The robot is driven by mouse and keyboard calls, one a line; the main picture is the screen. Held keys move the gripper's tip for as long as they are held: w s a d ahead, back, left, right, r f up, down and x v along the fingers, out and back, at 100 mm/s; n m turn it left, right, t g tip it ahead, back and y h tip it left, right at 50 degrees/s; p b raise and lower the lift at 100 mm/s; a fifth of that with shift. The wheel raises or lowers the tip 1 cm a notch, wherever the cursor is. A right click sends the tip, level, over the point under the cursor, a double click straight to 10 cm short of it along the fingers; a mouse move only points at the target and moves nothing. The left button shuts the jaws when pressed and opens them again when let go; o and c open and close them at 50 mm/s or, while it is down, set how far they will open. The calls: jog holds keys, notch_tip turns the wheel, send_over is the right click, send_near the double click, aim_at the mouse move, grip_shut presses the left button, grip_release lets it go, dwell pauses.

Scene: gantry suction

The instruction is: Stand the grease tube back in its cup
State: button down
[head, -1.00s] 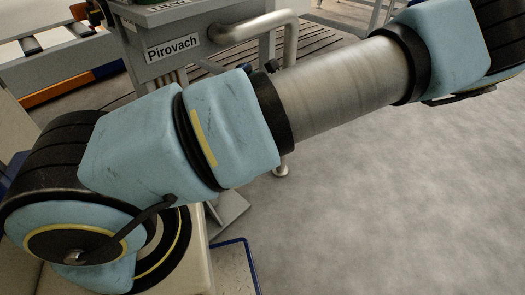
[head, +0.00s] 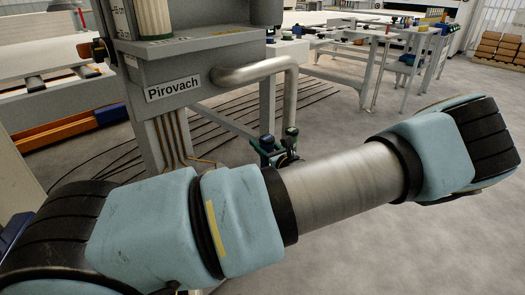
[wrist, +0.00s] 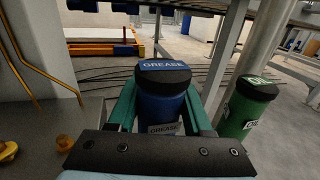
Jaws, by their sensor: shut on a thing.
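The grease tube (wrist: 160,105) is dark blue with a black cap and GREASE labels on its top and front. In the wrist view it stands roughly upright between the green fingers of my gripper (wrist: 161,92), which are shut on it. In the head view the tube (head: 267,144) is small and partly hidden behind my arm. My gripper is mostly hidden there too. I cannot make out the cup; the tube's lower end is hidden by my gripper's dark plate.
A green capped tube (wrist: 247,108) stands close to the right of my gripper. A grey column (wrist: 38,50) with copper pipes is at left. A grey machine housing labelled Pirovach (head: 195,72) has a bent pipe handle (head: 255,70). Open grey floor (head: 400,250) lies at right.

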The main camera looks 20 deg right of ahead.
jog(key=shift+f, duration=0.9)
jog(key=shift+c, duration=1.6)
grip_release()
jog(key=shift+f, duration=0.1)
jog(key=shift+s, duration=0.1)
jog(key=v, duration=1.1)
jog(key=shift+s+d+p, duration=0.2)
jog(key=shift+s+p, duration=0.2)
jog(key=shift+p, duration=0.05)
jog(key=shift+s, duration=0.1)
